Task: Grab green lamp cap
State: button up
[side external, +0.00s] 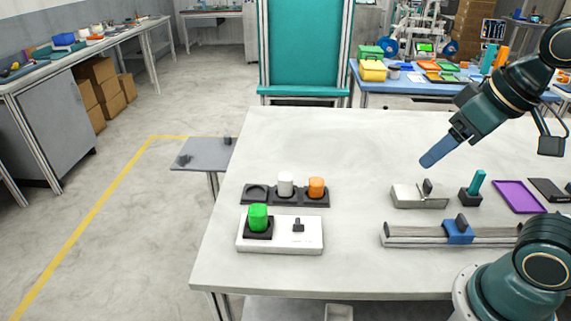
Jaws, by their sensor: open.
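The green lamp cap (258,216) stands upright on a black square base on a white box (308,234) near the front left of the white table. A small black switch sits beside it on the same box. My gripper (430,158) is in the air at the right, above the table, with blue-grey fingers pointing down and left. It is open and empty, well apart from the cap. The gap between its fingers cannot be made out from this angle.
A black three-place holder (257,201) behind the white box has an empty left place, then a white cap (286,184) and an orange cap (316,187). At the right are a grey block (405,196), a teal peg (476,182), a slider rail (410,239) and a purple tray (519,196). The table's back middle is clear.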

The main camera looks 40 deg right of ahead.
jog(key=w+a+r+m+g, duration=0.1)
jog(key=w+a+r+m, duration=0.15)
jog(key=w, duration=0.45)
jog(key=m+g, duration=0.4)
jog(key=m, duration=0.9)
send_over(258, 209)
notch_tip(258, 209, down, 13)
jog(key=shift+a+r+n, duration=0.1)
jog(key=shift+r+n, duration=0.05)
jog(key=shift+n, duration=0.1)
jog(key=shift+f, duration=4.3)
